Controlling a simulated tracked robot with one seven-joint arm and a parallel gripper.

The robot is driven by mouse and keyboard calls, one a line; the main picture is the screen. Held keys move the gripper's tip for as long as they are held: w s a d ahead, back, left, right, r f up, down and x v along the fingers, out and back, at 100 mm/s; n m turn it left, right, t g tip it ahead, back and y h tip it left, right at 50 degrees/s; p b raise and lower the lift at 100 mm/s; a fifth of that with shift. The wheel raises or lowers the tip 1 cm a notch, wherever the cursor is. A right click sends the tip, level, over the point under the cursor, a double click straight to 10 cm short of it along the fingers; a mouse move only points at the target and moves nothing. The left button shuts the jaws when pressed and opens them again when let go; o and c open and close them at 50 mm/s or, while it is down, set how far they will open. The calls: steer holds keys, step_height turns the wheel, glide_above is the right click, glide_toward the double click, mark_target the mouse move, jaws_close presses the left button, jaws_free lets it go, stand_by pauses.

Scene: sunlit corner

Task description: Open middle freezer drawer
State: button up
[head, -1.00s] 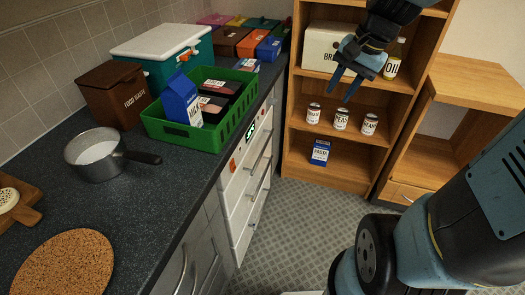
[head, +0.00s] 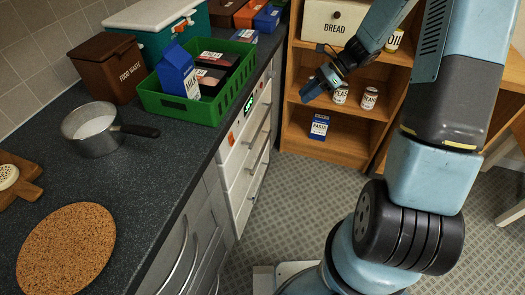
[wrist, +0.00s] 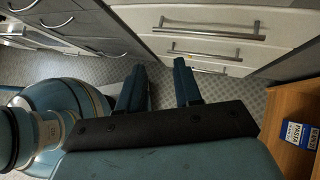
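The white freezer (head: 243,160) is built in under the counter, with its drawer fronts stacked and bar handles on them. The fronts look closed. In the wrist view the middle drawer's handle (wrist: 205,54) shows below the larger-looking top handle (wrist: 210,27), with the lowest handle (wrist: 208,70) under it. My gripper (head: 308,88) is in the air to the right of the freezer, in front of the shelf. In the wrist view my gripper (wrist: 160,85) has its fingers apart with nothing between them, clear of the handles.
The counter (head: 140,180) above holds a green crate (head: 196,108), a pot (head: 92,128) and a cork mat (head: 66,247). A wooden shelf (head: 350,148) stands behind my gripper, with cans and a pasta box (head: 319,127). The floor (head: 285,205) before the drawers is clear.

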steer(key=w+f+m+t+y, duration=0.1)
steer(key=w+f+m+y, duration=0.1)
steer(key=f+m, duration=0.45)
steer(key=w+f+m+t+y, duration=0.1)
steer(key=w+f+m+y, duration=0.15)
steer(key=f, duration=0.75)
steer(key=m+t, duration=0.5)
steer(key=m, duration=0.7)
glide_toward(263, 149)
steer(key=shift+y, duration=0.45)
steer(key=x, duration=0.3)
steer(key=f+x, duration=0.1)
steer(key=x, duration=0.6)
steer(key=shift+f, duration=0.2)
jaws_close()
steer(key=shift+f, duration=0.1)
